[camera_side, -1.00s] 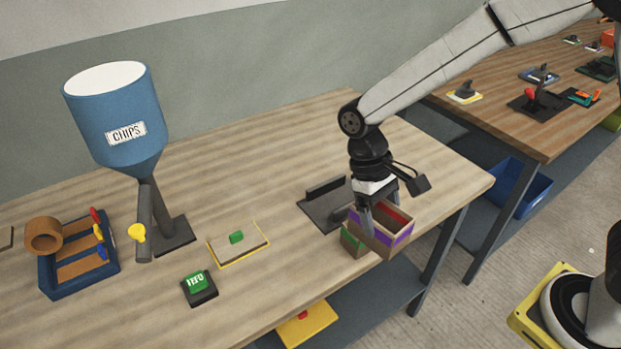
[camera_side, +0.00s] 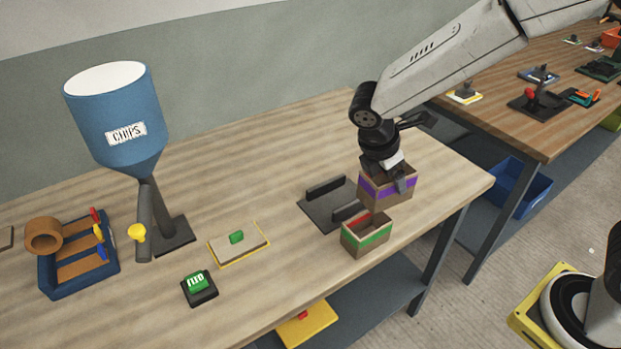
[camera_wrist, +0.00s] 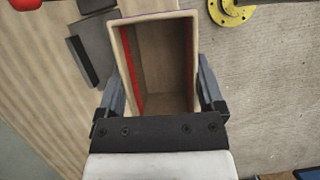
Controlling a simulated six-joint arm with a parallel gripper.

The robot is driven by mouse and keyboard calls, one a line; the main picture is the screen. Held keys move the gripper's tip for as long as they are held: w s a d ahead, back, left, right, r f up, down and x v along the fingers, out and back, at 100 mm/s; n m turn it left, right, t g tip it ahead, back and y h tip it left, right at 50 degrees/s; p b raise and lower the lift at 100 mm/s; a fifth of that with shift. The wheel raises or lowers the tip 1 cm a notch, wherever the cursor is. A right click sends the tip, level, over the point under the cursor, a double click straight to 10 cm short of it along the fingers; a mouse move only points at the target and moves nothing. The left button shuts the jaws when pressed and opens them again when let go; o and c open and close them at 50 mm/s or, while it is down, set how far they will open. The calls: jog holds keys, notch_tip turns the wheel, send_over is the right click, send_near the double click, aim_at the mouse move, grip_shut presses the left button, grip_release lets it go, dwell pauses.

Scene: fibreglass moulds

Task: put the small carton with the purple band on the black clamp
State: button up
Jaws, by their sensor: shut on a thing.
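The small open carton with the purple band (camera_side: 374,186) is held upright in my gripper (camera_side: 387,176), behind the green-banded carton in the side view. Whether its base is clear of the table is hard to tell. In the wrist view the carton (camera_wrist: 165,85) is seen from above, empty, with red on its inner side walls; one finger of my gripper (camera_wrist: 163,92) is on each side. The black clamp (camera_side: 318,208), a flat dark plate with two raised bars, lies on the table left of the carton. Part of it shows upper left in the wrist view (camera_wrist: 82,60).
A carton with a green band (camera_side: 368,238) stands near the table's front edge, close by the clamp. Further left are a yellow-edged board (camera_side: 225,250), a green button on a black base (camera_side: 198,288) and a blue hopper (camera_side: 100,110). The table behind the clamp is clear.

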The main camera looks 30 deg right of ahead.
jog(key=shift+w+d+r+n, duration=0.1)
jog(key=shift+w+d+n, duration=0.25)
jog(key=shift+n, duration=0.25)
jog(key=shift+w+f, duration=0.3)
jog(key=shift+w, duration=0.3)
jog(key=w+f, duration=0.4)
jog(key=w, duration=0.4)
send_over(335, 202)
jog(key=shift+s+d+f, duration=0.1)
jog(key=shift+f, duration=1.1)
jog(key=shift+s+d+f, duration=0.1)
jog(key=shift+f, duration=1.05)
jog(key=shift+w+f, duration=0.25)
jog(key=shift+f, duration=0.15)
jog(key=shift+a+f, duration=0.1)
jog(key=shift+f, duration=1.35)
